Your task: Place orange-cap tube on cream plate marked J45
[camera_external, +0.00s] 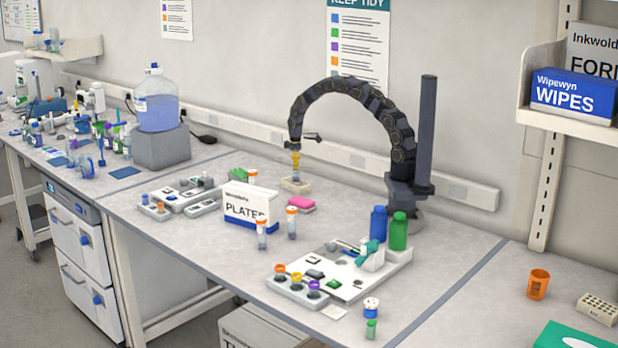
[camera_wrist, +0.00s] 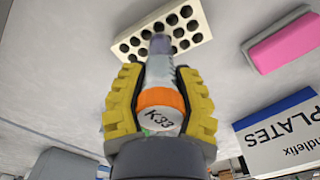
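My gripper (camera_external: 295,158) has yellow fingers closed on both sides of an orange-cap tube (camera_wrist: 160,98). In the wrist view the cap reads K33, and the tube's far end points at a cream plate with dark holes (camera_wrist: 198,14). In the external view the tube hangs upright over the cream plate (camera_external: 297,185), its lower end close to it. I cannot tell whether it touches or has entered a hole. No J45 mark is readable. Other orange-cap tubes stand on the bench: one (camera_external: 262,234), another (camera_external: 292,222), and one behind the box (camera_external: 252,177).
A white and blue PLATES box (camera_external: 250,205) and a pink block (camera_external: 302,204) stand near the cream plate. Blue (camera_external: 378,222) and green (camera_external: 398,231) bottles stand further right. Another cream holed block (camera_external: 598,308) lies far right. The bench behind the cream plate is clear.

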